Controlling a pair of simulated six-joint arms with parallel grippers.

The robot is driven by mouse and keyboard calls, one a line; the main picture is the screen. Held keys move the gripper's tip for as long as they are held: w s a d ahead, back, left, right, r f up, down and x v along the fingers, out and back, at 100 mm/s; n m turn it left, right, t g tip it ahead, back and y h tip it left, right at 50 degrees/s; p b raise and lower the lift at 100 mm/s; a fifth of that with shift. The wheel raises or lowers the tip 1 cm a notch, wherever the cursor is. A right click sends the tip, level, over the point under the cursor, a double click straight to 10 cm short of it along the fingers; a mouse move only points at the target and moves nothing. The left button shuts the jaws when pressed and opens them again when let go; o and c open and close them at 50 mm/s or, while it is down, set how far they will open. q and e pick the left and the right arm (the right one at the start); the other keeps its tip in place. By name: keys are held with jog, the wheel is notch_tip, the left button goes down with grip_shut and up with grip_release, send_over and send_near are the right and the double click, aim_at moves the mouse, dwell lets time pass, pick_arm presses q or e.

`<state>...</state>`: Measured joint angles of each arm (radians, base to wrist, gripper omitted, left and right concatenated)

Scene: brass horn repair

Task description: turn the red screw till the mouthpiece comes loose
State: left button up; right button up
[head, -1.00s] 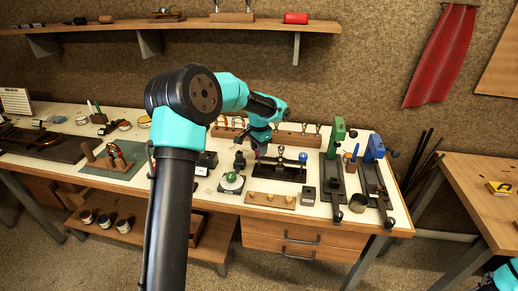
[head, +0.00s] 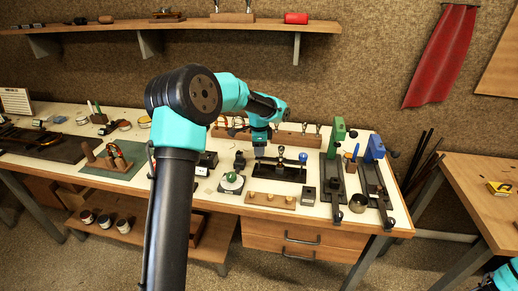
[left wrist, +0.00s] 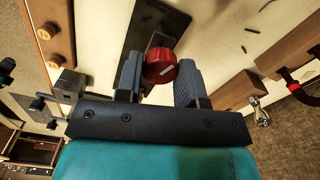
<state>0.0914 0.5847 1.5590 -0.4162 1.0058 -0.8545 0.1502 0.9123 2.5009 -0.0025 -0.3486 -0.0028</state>
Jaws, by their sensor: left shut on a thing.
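The red screw (left wrist: 161,66) shows in the left wrist view as a round red head with a short white mark. My left gripper (left wrist: 160,72) is shut on it, one dark finger on each side. In the head view my left gripper (head: 260,150) points down at the left end of a dark puller-like fixture (head: 285,172) on the bench, and the screw is hidden there. The fixture's dark base (left wrist: 150,22) shows beyond the screw in the wrist view. I cannot make out the mouthpiece. My right gripper is not in view.
A wooden block with brass pegs (head: 270,199) lies in front of the fixture. A round stand with a green top (head: 231,182) is to its left. Green (head: 337,131) and blue (head: 375,148) clamp-like tools stand to the right. A wooden rack (head: 297,139) is behind.

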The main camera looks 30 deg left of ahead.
pick_arm(q)
jog(key=o, duration=0.9)
jog(key=shift+r, duration=0.1)
notch_tip(320, 180, up, 17)
jog(key=shift+r, duration=0.15)
dwell(0.6)
